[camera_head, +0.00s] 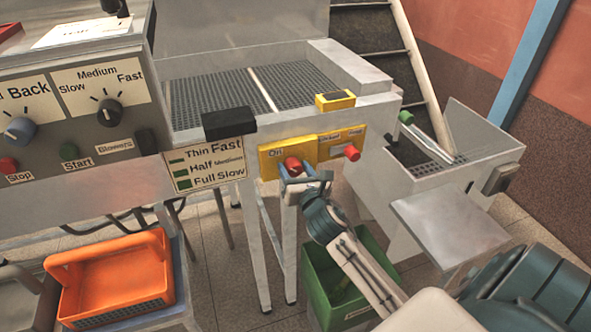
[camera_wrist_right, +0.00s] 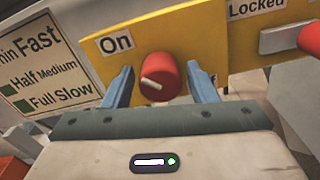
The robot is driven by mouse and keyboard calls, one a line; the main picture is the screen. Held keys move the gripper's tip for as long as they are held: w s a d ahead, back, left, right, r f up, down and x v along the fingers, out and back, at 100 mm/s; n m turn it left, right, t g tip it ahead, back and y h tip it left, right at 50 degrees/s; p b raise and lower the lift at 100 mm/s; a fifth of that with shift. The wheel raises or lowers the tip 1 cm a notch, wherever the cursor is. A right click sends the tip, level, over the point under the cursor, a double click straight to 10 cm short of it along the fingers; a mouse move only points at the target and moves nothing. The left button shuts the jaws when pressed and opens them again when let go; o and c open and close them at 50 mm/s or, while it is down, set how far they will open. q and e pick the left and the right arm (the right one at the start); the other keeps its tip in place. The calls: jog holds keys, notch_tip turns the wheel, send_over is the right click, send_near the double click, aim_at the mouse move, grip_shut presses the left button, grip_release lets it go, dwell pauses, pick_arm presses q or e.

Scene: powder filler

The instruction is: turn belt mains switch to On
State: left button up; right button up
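The belt mains switch is a red knob (camera_head: 292,165) on a yellow plate (camera_head: 271,161) with an "On" label at its upper left. In the right wrist view the knob (camera_wrist_right: 161,77) shows a pale pointer line slanting from upper left to lower right. My right gripper (camera_head: 303,181) is at the knob, and in its wrist view the two blue fingers (camera_wrist_right: 162,88) stand apart on either side of it. The gap on the right looks a little wider, and I cannot tell whether either finger touches. My left gripper is not in view.
A second yellow plate (camera_head: 341,142) with a red knob (camera_head: 352,153) and a "Locked" label sits just right. A speed sign (camera_head: 210,164) and dark box (camera_head: 229,124) are to the left. A green bin (camera_head: 340,285) and orange basket (camera_head: 112,280) stand below.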

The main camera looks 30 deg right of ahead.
jog(key=c, duration=0.7)
jog(key=shift+m, duration=0.4)
jog(key=shift+m+p, duration=0.65)
jog(key=shift+m, duration=0.75)
jog(key=m, duration=0.3)
jog(key=shift+m, duration=0.4)
jog(key=m, duration=0.5)
jog(key=shift+f, duration=0.1)
jog(key=m+b, duration=0.1)
jog(key=m, duration=0.4)
jog(key=shift+m, duration=0.4)
